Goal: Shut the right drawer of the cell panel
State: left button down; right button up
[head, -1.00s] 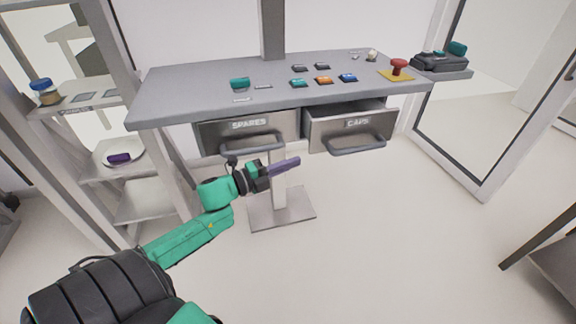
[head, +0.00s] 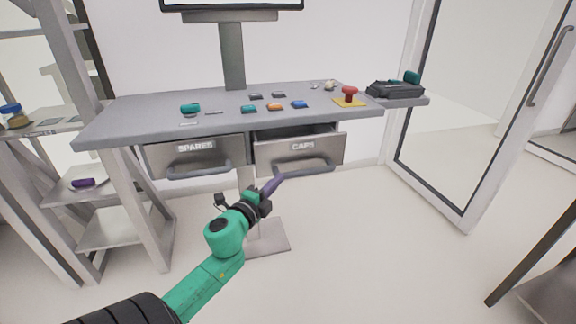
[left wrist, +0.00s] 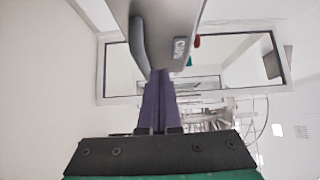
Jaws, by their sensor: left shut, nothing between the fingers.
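The right drawer (head: 322,151), labelled CAPS, stands pulled out from under the grey bench top, with its dark inside showing above the front. Its grey bar handle (head: 305,170) runs along the lower front. The left drawer (head: 208,149), labelled SPARES, sits flush or nearly so under the bench. My left gripper (head: 278,180) is shut and empty, its purple fingers just below and at the left end of the CAPS handle. In the left wrist view the fingers (left wrist: 158,100) reach up close to the handle (left wrist: 138,45) and drawer front (left wrist: 172,20); contact cannot be told. My right gripper is out of view.
A shelf rack (head: 140,215) stands left, a glass door (head: 440,130) right. The floor in front is clear.

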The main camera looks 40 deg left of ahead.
aim_at(291, 158)
pick_arm(q)
jog(key=shift+w+a, duration=0.65)
jog(key=shift+w, duration=0.7)
jog(key=shift+w+a, duration=0.6)
jog(key=shift+w, duration=0.7)
jog(key=shift+w+a, duration=0.65)
jog(key=shift+w, duration=0.7)
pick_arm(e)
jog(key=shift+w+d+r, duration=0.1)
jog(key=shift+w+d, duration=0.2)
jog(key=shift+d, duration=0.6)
